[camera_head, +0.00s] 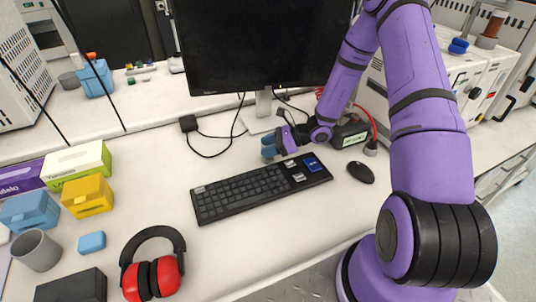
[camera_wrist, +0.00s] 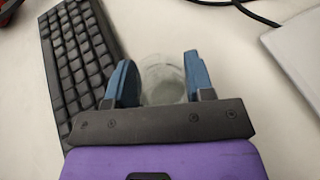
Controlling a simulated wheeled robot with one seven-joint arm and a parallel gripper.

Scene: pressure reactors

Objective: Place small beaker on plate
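A small clear glass beaker (camera_wrist: 163,82) shows in the wrist view, between the two blue fingers of my gripper (camera_wrist: 161,78). One finger is at each side of it, very close to the glass; I cannot tell whether both press on it. In the head view my gripper (camera_head: 270,147) is low over the white bench, behind the keyboard and in front of the monitor stand. I cannot make out the beaker there. I cannot identify a plate in either view.
The keyboard (camera_head: 260,187) lies just in front of my gripper, with a mouse (camera_head: 361,172) to its right. The monitor (camera_head: 265,45), cables and a dark box (camera_head: 350,134) are close by. Red ear defenders (camera_head: 153,268), a grey cup (camera_head: 37,251) and coloured boxes stand left.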

